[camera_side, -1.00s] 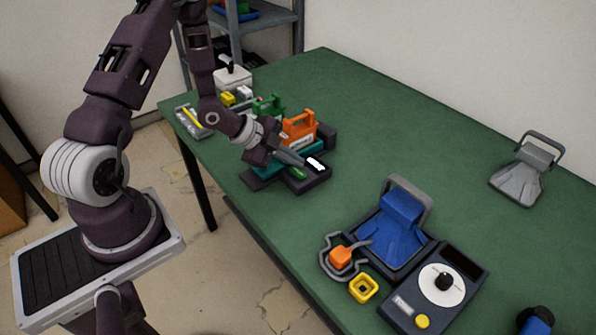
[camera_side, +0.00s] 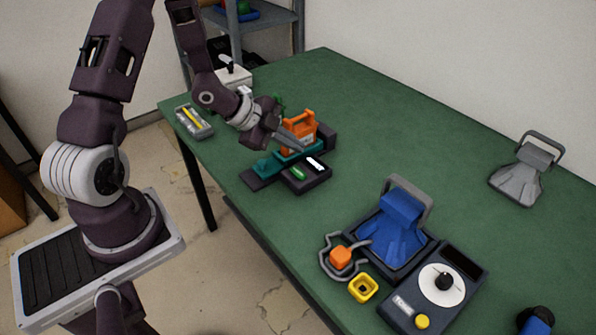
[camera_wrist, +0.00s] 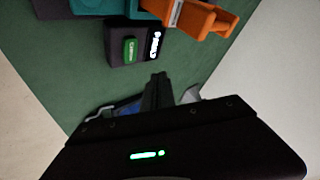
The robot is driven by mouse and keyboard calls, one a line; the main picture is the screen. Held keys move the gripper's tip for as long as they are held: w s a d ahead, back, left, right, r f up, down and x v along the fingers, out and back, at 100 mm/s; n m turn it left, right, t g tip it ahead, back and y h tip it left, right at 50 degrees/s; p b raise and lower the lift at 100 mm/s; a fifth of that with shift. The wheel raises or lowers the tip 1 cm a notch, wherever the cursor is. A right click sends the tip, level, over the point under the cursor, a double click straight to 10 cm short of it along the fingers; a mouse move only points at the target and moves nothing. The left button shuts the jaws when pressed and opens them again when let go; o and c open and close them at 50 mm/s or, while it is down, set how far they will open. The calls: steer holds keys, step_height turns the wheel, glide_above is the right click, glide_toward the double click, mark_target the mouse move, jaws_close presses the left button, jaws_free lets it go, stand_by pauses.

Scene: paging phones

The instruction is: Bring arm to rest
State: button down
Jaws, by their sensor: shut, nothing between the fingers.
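My gripper (camera_side: 292,141) is shut and empty. In the side view it hangs above the dark base unit with the green and white keys, beside the orange phone (camera_side: 300,131). In the wrist view the shut fingers (camera_wrist: 158,90) point at the green table. The green key (camera_wrist: 129,49) and the white-lettered key (camera_wrist: 152,45) lie ahead of them, apart from the fingers. The orange phone (camera_wrist: 190,17) shows at the top of the wrist view. My arm partly hides the things behind it.
A blue phone (camera_side: 399,221) stands on its dark base near the front, with an orange plug (camera_side: 341,257) and a yellow socket (camera_side: 363,288) beside it. A dial box (camera_side: 434,288) is to the right. A grey phone (camera_side: 523,171) stands at far right. The table's middle (camera_side: 400,130) is clear.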

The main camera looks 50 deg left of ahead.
steer(key=s+a+r+n+g+y, duration=0.1)
steer(key=s+r+n+y, duration=0.2)
steer(key=r, duration=0.5)
steer(key=s+r+n+y, duration=0.2)
steer(key=r+n+y, duration=0.15)
steer(key=r, duration=0.45)
steer(key=s+d+r+n+h, duration=0.1)
steer(key=s+d+r+n, duration=0.1)
steer(key=s, duration=0.4)
steer(key=s+d+r+n+g, duration=0.1)
steer(key=s+d+r+n, duration=0.1)
steer(key=s+d, duration=0.3)
steer(key=s+d+r+n+h, duration=0.1)
steer(key=s+d+r+n, duration=0.1)
steer(key=s, duration=0.6)
steer(key=shift+s+d+r+n+g+h, duration=0.2)
steer(key=shift+d+n+g+h, duration=0.2)
steer(key=shift+d+n, duration=0.3)
